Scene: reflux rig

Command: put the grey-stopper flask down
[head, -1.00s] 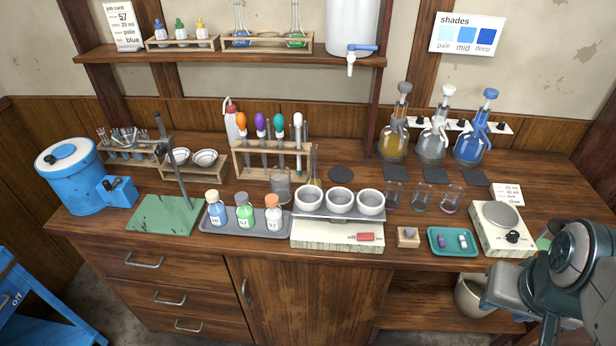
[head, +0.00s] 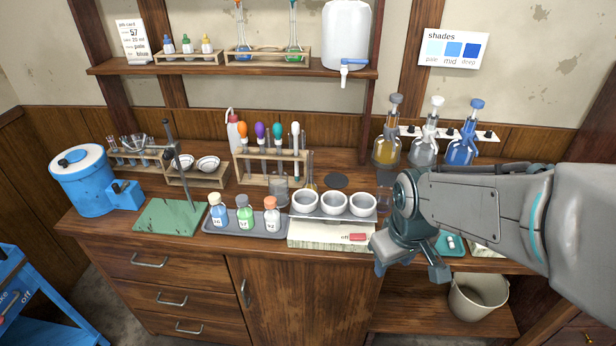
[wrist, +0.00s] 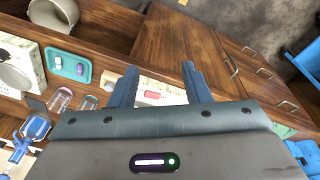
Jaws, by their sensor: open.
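The grey-stopper flask (head: 386,150) holds amber liquid and stands upright at the back right of the bench in the head view. A white-stopper flask (head: 425,148) and a blue-stopper flask (head: 462,150) stand to its right. My gripper (head: 412,272) is well in front of the flasks, at the bench's front edge. In the wrist view my gripper (wrist: 158,80) has its two fingers spread with nothing between them. The grey-stopper flask does not clearly show in the wrist view.
A white box (head: 318,234) with bowls on top stands left of my gripper. A grey tray (head: 228,229) of bottles is further left. My arm hides much of the bench's right side. A bin (head: 478,297) is below.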

